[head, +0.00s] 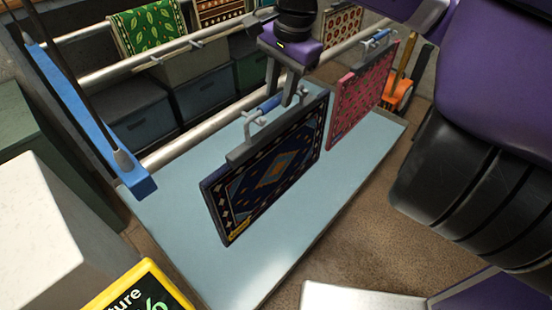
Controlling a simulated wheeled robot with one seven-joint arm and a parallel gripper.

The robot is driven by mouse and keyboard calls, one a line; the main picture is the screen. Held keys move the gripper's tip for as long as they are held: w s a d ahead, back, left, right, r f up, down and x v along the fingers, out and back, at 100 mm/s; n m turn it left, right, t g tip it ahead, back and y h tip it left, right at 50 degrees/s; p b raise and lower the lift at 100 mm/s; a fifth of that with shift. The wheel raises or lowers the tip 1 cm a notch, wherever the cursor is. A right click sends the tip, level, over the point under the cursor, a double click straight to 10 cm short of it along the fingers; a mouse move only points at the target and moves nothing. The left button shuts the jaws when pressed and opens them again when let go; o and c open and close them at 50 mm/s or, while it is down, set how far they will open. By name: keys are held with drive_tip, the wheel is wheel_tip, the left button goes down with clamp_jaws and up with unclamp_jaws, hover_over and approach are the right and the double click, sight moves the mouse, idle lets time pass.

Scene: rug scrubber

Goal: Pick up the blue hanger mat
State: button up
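The blue hanger mat (268,177) is a dark navy patterned mat with an orange-centred diamond. It hangs from a grey clamp bar with a blue handle (268,104) on top, above the pale blue board. My gripper (284,97) is just above and at the handle, fingers pointing down. The fingers stand apart, one to each side of the handle's right end. I cannot tell whether they touch it.
A red patterned hanger mat (361,98) hangs to the right behind. Metal rails (200,126) run behind the blue mat, with a green leaf-pattern rug (149,27) over one. A blue beam (85,118) stands left. The pale blue board (190,245) is bare in front.

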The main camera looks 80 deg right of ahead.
sight(278, 97)
drive_tip(key=shift+w+d+f+p, duration=0.15)
drive_tip(key=shift+f, duration=0.65)
drive_tip(key=shift+w+d+f+p, duration=0.1)
drive_tip(key=shift+f+p, duration=0.05)
drive_tip(key=shift+f, duration=0.6)
clamp_jaws()
drive_tip(key=shift+r, duration=0.1)
